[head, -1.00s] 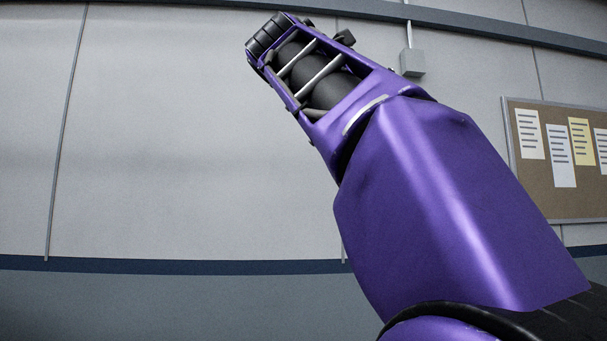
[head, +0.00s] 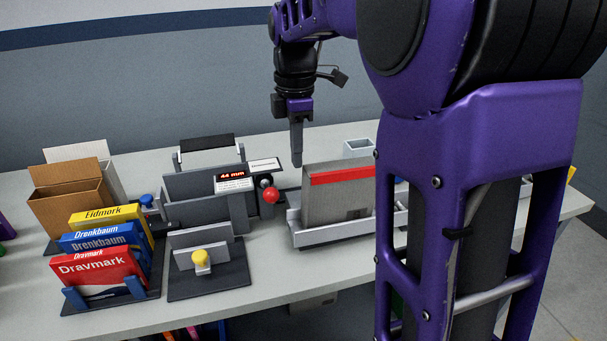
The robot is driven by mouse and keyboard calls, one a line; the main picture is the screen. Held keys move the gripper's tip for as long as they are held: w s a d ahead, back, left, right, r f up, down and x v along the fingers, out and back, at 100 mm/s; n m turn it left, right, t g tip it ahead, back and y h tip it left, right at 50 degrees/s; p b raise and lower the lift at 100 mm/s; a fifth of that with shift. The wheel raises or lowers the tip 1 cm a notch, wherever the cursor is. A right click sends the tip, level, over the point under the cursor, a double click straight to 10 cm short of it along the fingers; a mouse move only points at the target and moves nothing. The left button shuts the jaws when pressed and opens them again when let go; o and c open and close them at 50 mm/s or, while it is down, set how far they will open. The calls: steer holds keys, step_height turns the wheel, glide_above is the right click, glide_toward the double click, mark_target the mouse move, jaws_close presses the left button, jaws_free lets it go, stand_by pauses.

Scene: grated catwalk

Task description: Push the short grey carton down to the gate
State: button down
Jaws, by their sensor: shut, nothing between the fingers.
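A grey carton (head: 335,206) with a red band along its top stands upright in a light grey channel (head: 318,237) on the table. My arm hides its right end. Left of the channel is a dark grey fixture (head: 185,187) with a "44 mm" readout and a red-knobbed lever (head: 270,194); I cannot tell for sure which part is the gate. My gripper (head: 297,162) is shut and empty, pointing down just above and behind the carton's left end. It looks apart from the carton, though the depth gap is hard to judge.
Boxes labelled Eidmark, Drenkbaum and Dravmark (head: 98,268) stand in a rack at the left, near an open brown carton (head: 72,205). A yellow-knobbed plate (head: 201,258) stands in front of the fixture. A pale open box (head: 360,148) sits behind the carton.

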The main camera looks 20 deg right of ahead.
mark_target(373, 181)
step_height(373, 181, down, 10)
steer(key=shift+s+f+b, duration=0.1)
steer(key=shift+b, duration=0.85)
steer(key=d+p, duration=0.4)
steer(key=d, duration=1.3)
steer(key=shift+d, duration=0.2)
